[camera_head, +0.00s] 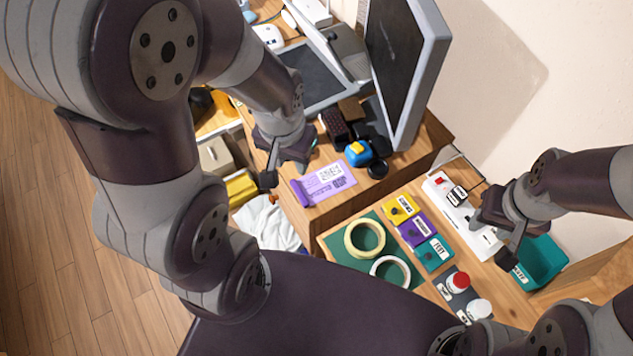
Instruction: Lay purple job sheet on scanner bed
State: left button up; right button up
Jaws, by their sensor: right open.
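The purple job sheet (333,179) lies on the wooden desk, with a white printed label and codes on it and a darker purple strip along its left end. My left gripper (284,172) is just up and left of the sheet, apart from it in the picture; its jaw gap is not clear. A flat grey-framed device with a dark glass face (312,78), which looks like the scanner bed, lies farther back, partly hidden behind my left arm. My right gripper (500,238) is open and empty over the right side, near a white power strip and a teal bin.
A monitor (403,70) stands behind the sheet. A blue-and-yellow object (357,152) and dark items sit beside it. White cloth (265,225) lies left.

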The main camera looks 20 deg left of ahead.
pick_arm(q)
notch_tip(320, 180, down, 5)
jog(key=s+g+b, duration=0.1)
jog(key=b, duration=0.1)
jog(key=n+b, duration=0.3)
jog(key=n, duration=0.6)
send_near(299, 192)
jog(key=shift+w+a+f+g, duration=0.1)
jog(key=shift+w+f+g, duration=0.1)
jog(key=shift+w+g, duration=0.15)
jog(key=shift+w+n, duration=0.15)
jog(key=shift+n, duration=0.35)
jog(key=shift+s+f+b, duration=0.1)
jog(key=shift+s+b, duration=0.2)
jog(key=shift+b, duration=0.2)
notch_tip(299, 192, down, 8)
jog(key=b, duration=0.6)
jog(key=shift+r, duration=0.2)
jog(key=shift+f+b, duration=0.3)
jog(key=shift+f, duration=0.05)
